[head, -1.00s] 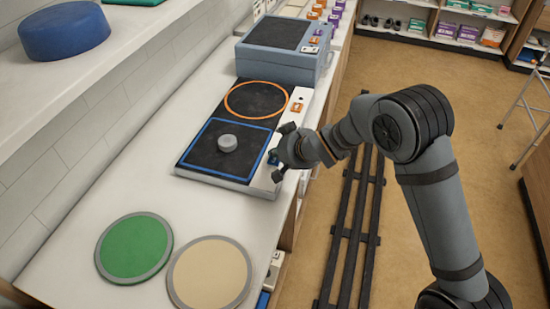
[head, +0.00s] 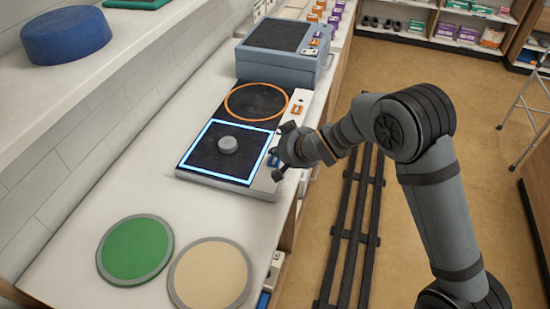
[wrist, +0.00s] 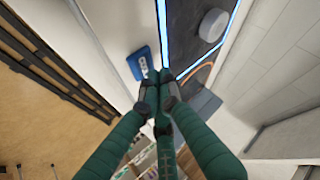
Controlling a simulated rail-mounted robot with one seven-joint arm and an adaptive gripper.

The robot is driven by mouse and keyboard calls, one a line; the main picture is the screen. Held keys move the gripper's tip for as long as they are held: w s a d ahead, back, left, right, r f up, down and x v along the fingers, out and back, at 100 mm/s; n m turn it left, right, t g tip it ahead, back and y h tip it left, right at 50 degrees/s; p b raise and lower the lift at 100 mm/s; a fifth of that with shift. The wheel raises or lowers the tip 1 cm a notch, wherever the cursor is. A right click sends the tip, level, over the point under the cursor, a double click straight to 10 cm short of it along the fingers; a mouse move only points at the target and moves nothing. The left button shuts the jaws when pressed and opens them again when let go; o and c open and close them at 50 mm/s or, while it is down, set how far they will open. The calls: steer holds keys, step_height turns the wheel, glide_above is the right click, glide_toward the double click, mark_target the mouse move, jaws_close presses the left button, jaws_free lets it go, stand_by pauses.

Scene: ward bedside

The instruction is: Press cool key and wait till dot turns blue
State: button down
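The blue cool key (wrist: 138,62) is on the pale strip beside the square pad; it shows in the wrist view just left of my fingertips, and in the head view my gripper partly covers it. My gripper (wrist: 160,92) has its green fingers drawn together, with nothing held. In the head view my gripper (head: 278,158) is over the strip at the pad's right edge. I cannot tell whether a fingertip touches the key. The pad's square outline (head: 207,124) glows bright blue. A round grey dot (head: 228,145) sits on the dark pad and looks grey, not blue.
An orange ring (head: 230,106) with an orange key (head: 297,109) lies behind the blue square. A grey-blue box (head: 277,66) stands further back. Green (head: 135,249) and beige (head: 210,275) discs lie in front. A blue round object (head: 66,36) is on the shelf at left.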

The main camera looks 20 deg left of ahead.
mark_target(277, 161)
steer(key=shift+r+p, duration=2.05)
steer(key=shift+r, duration=0.4)
